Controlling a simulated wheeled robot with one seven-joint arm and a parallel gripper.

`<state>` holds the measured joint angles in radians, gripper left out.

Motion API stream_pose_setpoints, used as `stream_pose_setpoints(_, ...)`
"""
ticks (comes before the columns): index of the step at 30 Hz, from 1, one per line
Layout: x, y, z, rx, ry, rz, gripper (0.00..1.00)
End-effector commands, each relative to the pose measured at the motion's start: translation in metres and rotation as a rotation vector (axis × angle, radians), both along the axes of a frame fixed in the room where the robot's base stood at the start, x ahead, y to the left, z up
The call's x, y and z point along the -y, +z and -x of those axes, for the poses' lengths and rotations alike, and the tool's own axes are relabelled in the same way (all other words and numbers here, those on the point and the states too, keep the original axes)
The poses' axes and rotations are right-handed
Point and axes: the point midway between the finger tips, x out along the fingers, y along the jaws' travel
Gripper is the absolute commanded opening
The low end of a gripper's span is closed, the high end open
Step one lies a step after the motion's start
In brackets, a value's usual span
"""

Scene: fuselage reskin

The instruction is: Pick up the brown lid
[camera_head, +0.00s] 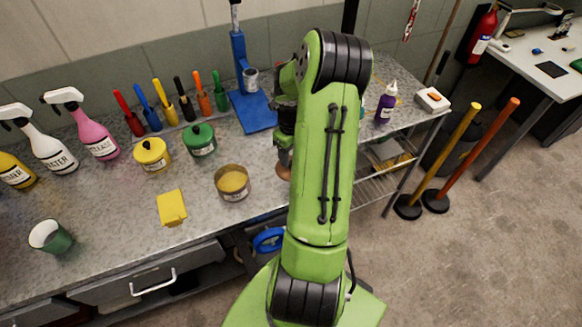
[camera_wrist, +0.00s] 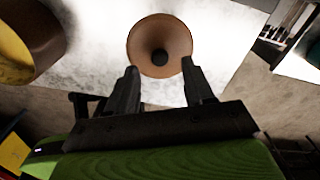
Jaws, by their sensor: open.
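The brown lid (camera_wrist: 160,40) is a round disc with a dark knob at its centre. In the wrist view it lies on the worktop (camera_wrist: 100,80), just beyond the fingertips. My gripper (camera_wrist: 160,78) is open and empty, with its two dark fingers pointing toward the lid and the gap in line with the knob. In the head view a sliver of the brown lid (camera_head: 284,171) shows at the left edge of my arm, near the front edge of the bench. My arm hides most of it and my fingers there.
An open brown pot (camera_head: 232,184) stands left of the lid. Yellow (camera_head: 152,155) and green (camera_head: 201,141) lidded pots are behind it. A yellow block (camera_head: 171,207) and green cup (camera_head: 50,237) lie farther left. A blue stand (camera_head: 250,95) rises behind. The bench's front edge is close.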

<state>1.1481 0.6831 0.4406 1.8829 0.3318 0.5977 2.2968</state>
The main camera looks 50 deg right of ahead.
Motion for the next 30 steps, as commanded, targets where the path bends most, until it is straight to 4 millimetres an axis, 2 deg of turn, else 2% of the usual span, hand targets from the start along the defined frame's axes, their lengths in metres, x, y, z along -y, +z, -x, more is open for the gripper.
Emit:
stream_pose_setpoints(1, -0.002, -0.012, -0.001, -0.002, 0.001, -0.005, 0.52)
stream_pose_setpoints(5, -0.001, -0.029, -0.001, -0.001, 0.0, -0.002, 0.52)
stream_pose_setpoints(12, 0.0, -0.031, -0.002, 0.0, 0.001, 0.0, 0.51)
stream_pose_setpoints(22, 0.0, -0.031, -0.002, 0.0, 0.001, 0.0, 0.0)
stream_pose_setpoints(30, 0.0, -0.029, -0.002, 0.001, 0.001, 0.001, 0.0)
